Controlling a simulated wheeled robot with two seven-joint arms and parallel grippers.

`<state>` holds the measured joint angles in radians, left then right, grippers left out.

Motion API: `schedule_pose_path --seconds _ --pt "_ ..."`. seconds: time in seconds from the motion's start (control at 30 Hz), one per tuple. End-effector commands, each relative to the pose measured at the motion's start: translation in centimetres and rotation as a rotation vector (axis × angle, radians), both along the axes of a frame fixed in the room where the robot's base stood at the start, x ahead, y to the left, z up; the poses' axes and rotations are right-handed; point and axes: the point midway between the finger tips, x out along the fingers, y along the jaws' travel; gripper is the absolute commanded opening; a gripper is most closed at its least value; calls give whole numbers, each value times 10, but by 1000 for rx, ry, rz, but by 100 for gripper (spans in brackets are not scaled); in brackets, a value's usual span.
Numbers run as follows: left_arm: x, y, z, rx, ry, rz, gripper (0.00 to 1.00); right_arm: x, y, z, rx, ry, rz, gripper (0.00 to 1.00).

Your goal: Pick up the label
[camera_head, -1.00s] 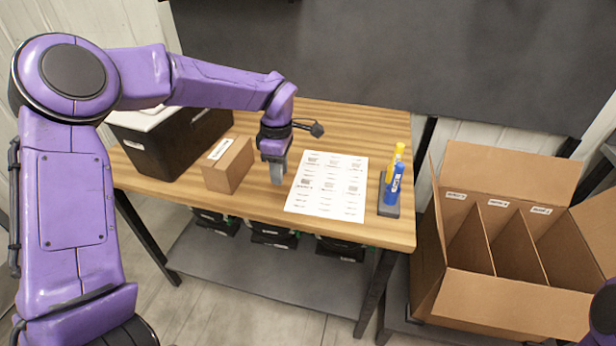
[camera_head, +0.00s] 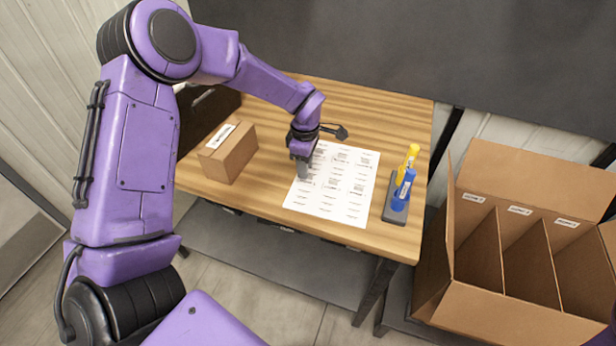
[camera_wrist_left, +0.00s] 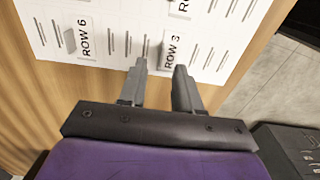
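A white label sheet (camera_head: 345,195) lies flat on the wooden table, with rows of small printed labels. In the left wrist view the sheet (camera_wrist_left: 120,15) fills the top, with labels reading ROW 6 (camera_wrist_left: 84,37) and ROW 3 (camera_wrist_left: 172,44). My left gripper (camera_head: 303,172) points down over the left part of the sheet. In the left wrist view its two fingers (camera_wrist_left: 160,68) are apart with nothing held between them, and the ROW 3 label is just beyond the tips. I cannot tell whether the tips touch the paper. My right gripper is out of view.
A small cardboard box (camera_head: 228,153) stands left of the sheet. An open divided carton (camera_head: 510,290) stands right of the wooden table (camera_head: 260,207).

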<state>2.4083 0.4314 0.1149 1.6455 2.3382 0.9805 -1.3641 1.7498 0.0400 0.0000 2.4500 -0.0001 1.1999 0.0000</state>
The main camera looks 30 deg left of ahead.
Motion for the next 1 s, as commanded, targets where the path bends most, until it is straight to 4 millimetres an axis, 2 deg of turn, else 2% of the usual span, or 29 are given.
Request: schedule_pose_path --seconds 0.03,0.13,0.37,0.47,0.5,0.87,1.0 --pt "-1 0 -6 3 4 -1 33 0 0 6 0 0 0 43" --pt "0 -1 -18 2 2 -2 33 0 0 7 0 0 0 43" --pt "1 -2 -22 0 0 -3 33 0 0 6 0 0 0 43" --pt "1 -2 -22 0 -1 -3 4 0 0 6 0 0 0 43" --pt "1 -2 -22 0 0 -3 0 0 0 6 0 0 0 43" --pt "1 -1 -21 -1 -1 -3 0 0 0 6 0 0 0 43" --pt "1 -1 -16 -2 -3 -2 0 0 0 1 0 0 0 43"
